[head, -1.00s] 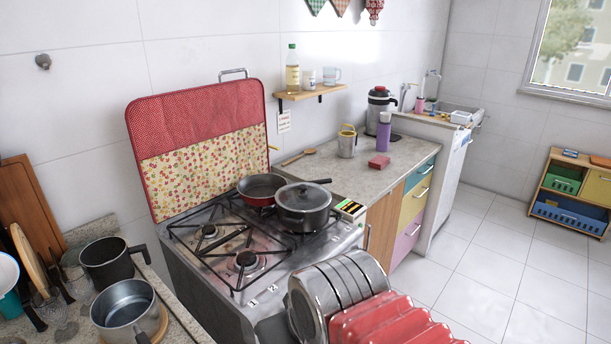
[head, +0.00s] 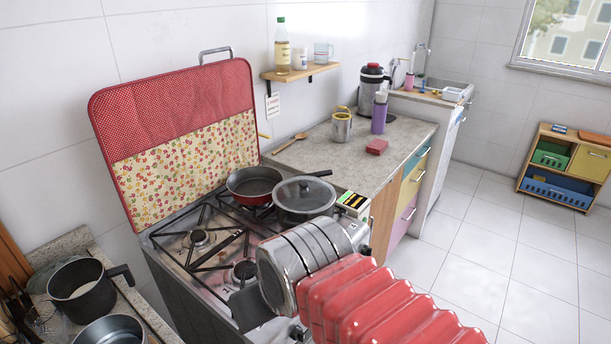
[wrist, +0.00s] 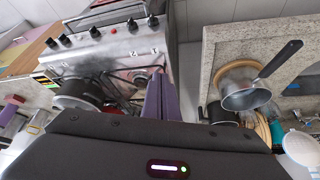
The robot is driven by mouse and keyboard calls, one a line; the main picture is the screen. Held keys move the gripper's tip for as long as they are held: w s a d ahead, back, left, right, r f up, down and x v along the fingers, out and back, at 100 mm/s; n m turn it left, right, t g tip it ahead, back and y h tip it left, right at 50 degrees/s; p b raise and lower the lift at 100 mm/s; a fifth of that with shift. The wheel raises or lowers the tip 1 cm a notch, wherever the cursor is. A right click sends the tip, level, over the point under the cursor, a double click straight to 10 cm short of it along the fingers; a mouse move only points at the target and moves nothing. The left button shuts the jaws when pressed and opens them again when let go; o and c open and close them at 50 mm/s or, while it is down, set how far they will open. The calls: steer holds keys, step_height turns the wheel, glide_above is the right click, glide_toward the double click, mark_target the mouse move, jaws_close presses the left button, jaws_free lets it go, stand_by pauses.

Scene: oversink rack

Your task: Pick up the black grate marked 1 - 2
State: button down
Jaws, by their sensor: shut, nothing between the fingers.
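The black grate (head: 217,243) lies flat on the left part of the stove top, over two burners, in the head view. Its near right part is hidden by my arm. In the wrist view, the marks 2 and 1 show on the stove's front edge, with dark grate bars (wrist: 128,76) beside them. My gripper (wrist: 160,82) shows there as purple fingers, shut and empty, in front of the stove. I cannot tell how far it is from the grate.
A lidded pot (head: 304,201) and a red pan (head: 255,186) stand on the stove's right part. A red patterned cover (head: 180,130) stands upright behind it. Dark pots (head: 82,287) sit on the left counter. Open floor (head: 480,240) lies to the right.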

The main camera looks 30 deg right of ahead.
stand_by(0.3)
steer(key=w+d+m+y, duration=0.3)
steer(key=w+d+m, duration=0.6)
steer(key=w+m, duration=0.7)
steer(key=w+d+f+m+t, duration=0.1)
steer(key=w+d+m+t, duration=0.1)
steer(key=d+m, duration=0.6)
steer(key=w+d+m+t, duration=0.3)
steer(key=d+m, duration=0.6)
steer(key=d, duration=0.6)
steer(key=shift+w+d+f, duration=0.15)
steer(key=shift+d+f, duration=0.2)
